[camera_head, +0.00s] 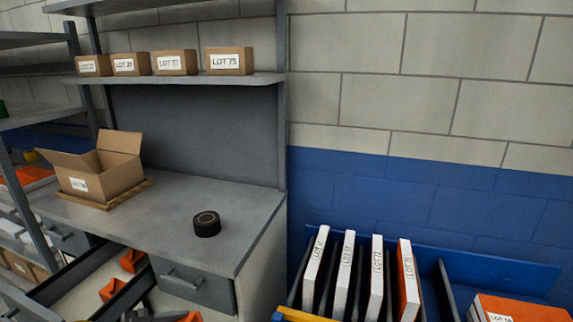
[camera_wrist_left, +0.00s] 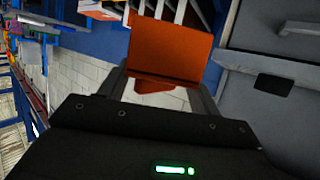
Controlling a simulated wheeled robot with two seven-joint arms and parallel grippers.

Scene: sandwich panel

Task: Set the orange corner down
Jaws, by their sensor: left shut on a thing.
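In the left wrist view my left gripper (camera_wrist_left: 164,82) is shut on an orange corner (camera_wrist_left: 170,45), a folded plate that sticks out beyond the fingers. In the head view an open drawer (camera_head: 75,270) under the bench holds orange corners, one (camera_head: 130,260) towards the back and one (camera_head: 112,289) nearer. Another orange piece (camera_head: 190,317) is cut off by the bottom edge, beside dark parts; I cannot tell whether it is the held one. My right gripper is in neither view.
The grey bench (camera_head: 245,215) carries an open cardboard box (camera_head: 100,175) and a black tape roll (camera_head: 207,224). Boxes marked LOT (camera_head: 229,61) line the shelf above. A blue rack (camera_head: 480,262) with upright panels (camera_head: 345,270) stands at right. The bench's front right is clear.

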